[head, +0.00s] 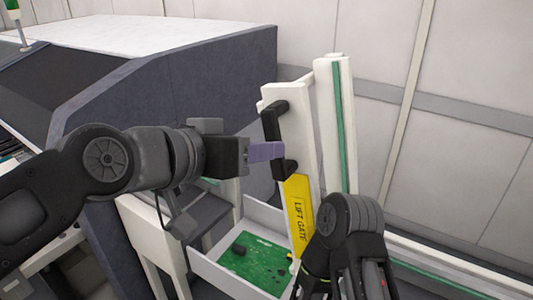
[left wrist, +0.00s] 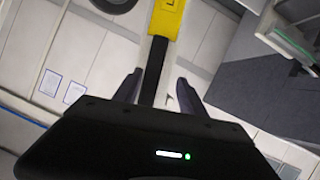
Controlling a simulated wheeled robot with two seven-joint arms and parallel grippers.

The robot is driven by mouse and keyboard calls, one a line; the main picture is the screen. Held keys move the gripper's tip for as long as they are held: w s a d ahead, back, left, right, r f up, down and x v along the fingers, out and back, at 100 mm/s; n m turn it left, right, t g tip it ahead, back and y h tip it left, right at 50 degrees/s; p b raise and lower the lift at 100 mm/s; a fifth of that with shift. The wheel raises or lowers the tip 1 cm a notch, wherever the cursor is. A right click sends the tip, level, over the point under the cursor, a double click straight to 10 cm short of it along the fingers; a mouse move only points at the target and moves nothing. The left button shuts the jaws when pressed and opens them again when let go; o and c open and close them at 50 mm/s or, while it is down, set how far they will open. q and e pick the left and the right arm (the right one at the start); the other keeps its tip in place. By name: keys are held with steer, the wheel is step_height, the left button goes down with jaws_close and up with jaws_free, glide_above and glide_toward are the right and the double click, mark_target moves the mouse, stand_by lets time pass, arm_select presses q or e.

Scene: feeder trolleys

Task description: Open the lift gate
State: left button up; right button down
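The lift gate (head: 299,205) is an upright white panel with a yellow "LIFT GATE" label and a black handle (head: 270,126) on its left side. My left gripper (head: 279,150) is at the handle, its purple-grey fingers reaching it from the left. In the left wrist view, the black handle (left wrist: 154,66) lies between the two spread fingers, with a narrow gap visible on the right side. The yellow label (left wrist: 167,18) shows above it. The dark part of my right arm (head: 352,220) is low, in front of the gate's lower right; no right fingertips show.
A white tray (head: 200,268) with a green circuit board (head: 255,268) sits below the gate's left side. A white post (head: 350,130) with a green strip stands right of the gate. A large dark blue-grey machine housing (head: 190,85) stands behind my left arm.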

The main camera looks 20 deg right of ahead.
arm_select(q)
steer(key=b+v, duration=0.1)
steer(key=v, duration=0.3)
